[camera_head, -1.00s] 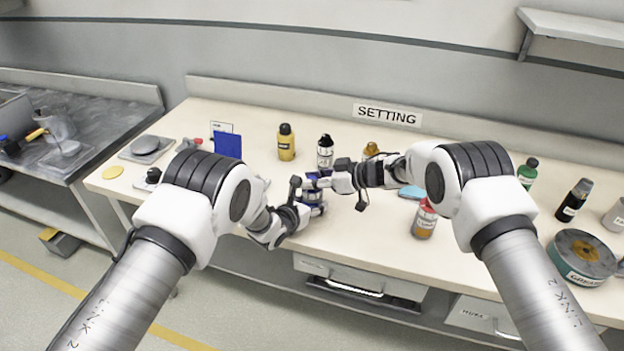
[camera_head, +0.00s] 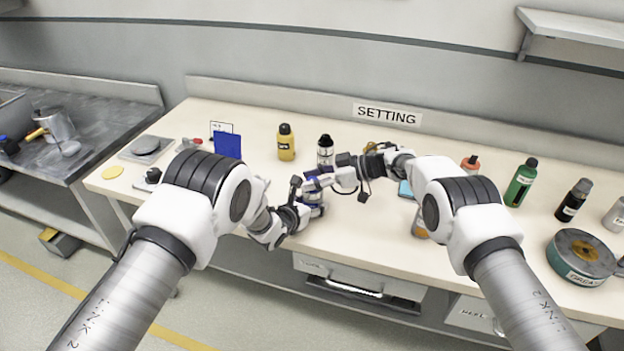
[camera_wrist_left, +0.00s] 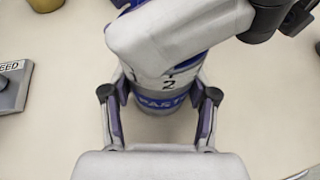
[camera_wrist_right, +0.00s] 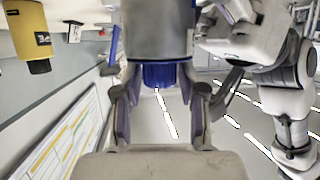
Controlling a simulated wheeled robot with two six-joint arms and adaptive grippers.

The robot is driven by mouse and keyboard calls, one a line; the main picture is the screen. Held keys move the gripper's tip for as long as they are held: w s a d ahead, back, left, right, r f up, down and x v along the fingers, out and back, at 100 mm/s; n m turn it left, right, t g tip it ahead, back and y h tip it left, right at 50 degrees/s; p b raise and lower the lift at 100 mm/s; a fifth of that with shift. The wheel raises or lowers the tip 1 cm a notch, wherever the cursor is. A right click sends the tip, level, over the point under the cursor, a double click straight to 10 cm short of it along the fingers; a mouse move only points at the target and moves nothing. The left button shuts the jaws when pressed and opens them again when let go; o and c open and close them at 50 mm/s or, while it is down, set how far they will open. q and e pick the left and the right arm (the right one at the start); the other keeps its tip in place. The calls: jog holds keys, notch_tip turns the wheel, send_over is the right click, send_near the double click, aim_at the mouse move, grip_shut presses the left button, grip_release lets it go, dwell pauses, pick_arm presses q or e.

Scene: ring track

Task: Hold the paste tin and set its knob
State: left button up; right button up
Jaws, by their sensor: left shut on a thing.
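The paste tin (camera_head: 314,196), a small blue and pale cylinder, stands near the front edge of the bench. My left gripper (camera_head: 303,207) is shut on its sides. My right gripper (camera_head: 326,182) is over the tin. In the right wrist view its fingers (camera_wrist_right: 157,105) stand apart on either side of the blue ribbed knob (camera_wrist_right: 162,76), with a gap visible at each side.
A yellow bottle (camera_head: 286,145) and a black-capped bottle (camera_head: 325,151) stand behind the tin. A blue panel (camera_head: 228,146) is at left. A green bottle (camera_head: 521,184), a dark bottle (camera_head: 573,202) and a round grease tin (camera_head: 582,254) stand at right.

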pick_arm(q)
jog(key=shift+f, duration=0.1)
pick_arm(e)
jog(key=shift+d, duration=0.15)
jog(key=v, duration=1.1)
jog(key=shift+d+r, duration=0.2)
jog(key=shift+d, duration=0.15)
jog(key=shift+s, duration=0.1)
dwell(0.6)
pick_arm(q)
jog(key=o, duration=1.3)
jog(key=shift+o, duration=0.2)
